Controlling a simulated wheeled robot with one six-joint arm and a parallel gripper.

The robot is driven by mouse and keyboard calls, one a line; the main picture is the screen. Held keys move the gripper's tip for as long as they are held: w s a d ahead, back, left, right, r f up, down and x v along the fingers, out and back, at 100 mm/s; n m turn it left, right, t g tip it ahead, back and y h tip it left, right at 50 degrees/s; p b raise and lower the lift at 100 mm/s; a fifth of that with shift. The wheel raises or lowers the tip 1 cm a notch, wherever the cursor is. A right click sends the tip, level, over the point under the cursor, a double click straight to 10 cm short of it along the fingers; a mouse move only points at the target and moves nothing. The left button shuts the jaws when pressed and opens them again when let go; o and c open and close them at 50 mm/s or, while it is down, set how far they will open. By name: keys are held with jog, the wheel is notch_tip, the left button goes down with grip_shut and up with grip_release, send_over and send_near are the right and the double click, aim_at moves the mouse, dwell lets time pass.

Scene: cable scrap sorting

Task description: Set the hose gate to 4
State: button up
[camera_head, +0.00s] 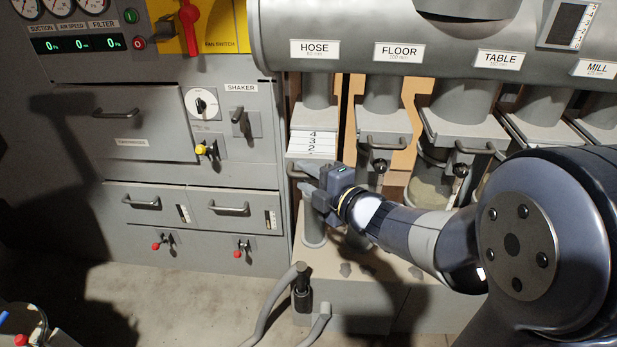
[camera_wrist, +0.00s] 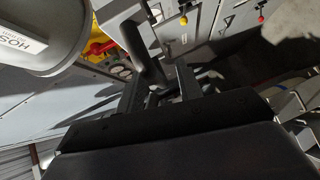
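The hose gate hangs under the HOSE label (camera_head: 314,50) in the head view. Its white scale plate (camera_head: 311,146) shows 4, 3 and 2 from the top down; anything lower is hidden behind my gripper. The gate's grey handle (camera_head: 295,171) shows only in part, just left of my gripper. My gripper (camera_head: 303,178) is at the handle's height with its fingers apart. I cannot tell whether the handle lies between the fingers.
The FLOOR gate handle (camera_head: 386,143) and TABLE gate handle (camera_head: 475,148) are close on the right. The shaker panel (camera_head: 238,122) and drawers (camera_head: 146,203) stand left. A bent grey tube (camera_head: 270,303) rises below. The floor at lower left is mostly clear.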

jog(key=v, duration=1.1)
jog(key=shift+w+a, duration=0.1)
jog(key=shift+a, duration=0.1)
jog(key=shift+w+d+x, duration=0.1)
jog(key=shift+x, duration=2.6)
jog(key=shift+w+d+x, duration=0.1)
jog(key=shift+x, duration=2.65)
jog(key=shift+s+r, duration=0.1)
